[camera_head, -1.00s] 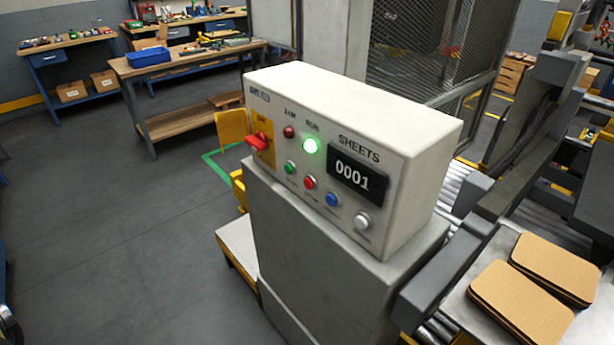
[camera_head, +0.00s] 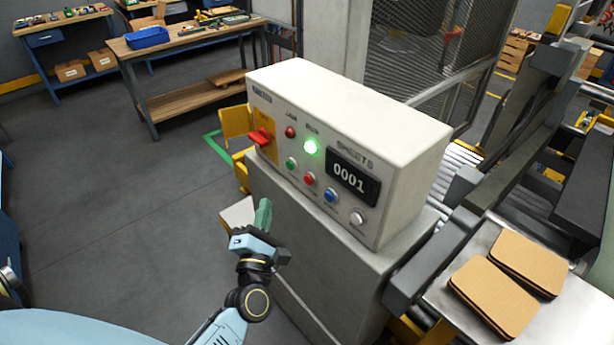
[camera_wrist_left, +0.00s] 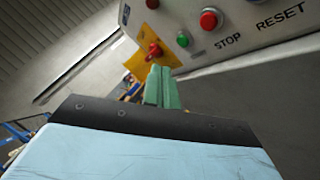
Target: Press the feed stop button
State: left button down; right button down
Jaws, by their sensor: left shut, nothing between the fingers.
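The control box (camera_head: 350,105) stands on a grey pedestal. The stop button is the red one (camera_head: 310,179) in the lower row of its face, between a green button (camera_head: 291,162) and a blue button (camera_head: 330,195). In the left wrist view this red button (camera_wrist_left: 210,18) sits above the word STOP. My left gripper (camera_head: 263,213) is shut and empty, with green fingers. It is below and left of the button in the head view, apart from the panel. The fingers (camera_wrist_left: 161,86) also show in the left wrist view, pointing toward the box's lower edge. My right gripper is out of view.
A red switch handle (camera_head: 260,137) on a yellow plate sticks out at the panel's left. A white button (camera_head: 358,218) sits at the right, under the display (camera_head: 354,182) reading 0001. Cardboard sheets (camera_head: 492,298) lie right of the pedestal. Open floor lies left.

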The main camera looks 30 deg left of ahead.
aim_at(309, 180)
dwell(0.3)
pick_arm(q)
jog(key=w+d+b, duration=0.1)
jog(key=w+d, duration=0.2)
jog(key=w, duration=0.5)
jog(key=shift+d+b, duration=0.2)
jog(key=shift+b, duration=0.2)
jog(key=shift+w, duration=0.2)
dwell(1.6)
jog(key=shift+w+d, duration=0.15)
jog(key=shift+w, duration=0.15)
jog(key=shift+w+d+b, duration=0.2)
jog(key=shift+w+b, duration=0.15)
jog(key=shift+w, duration=0.1)
dwell(0.8)
jog(key=shift+s, duration=0.1)
jog(key=shift+s+a, duration=0.35)
jog(key=shift+s, duration=0.4)
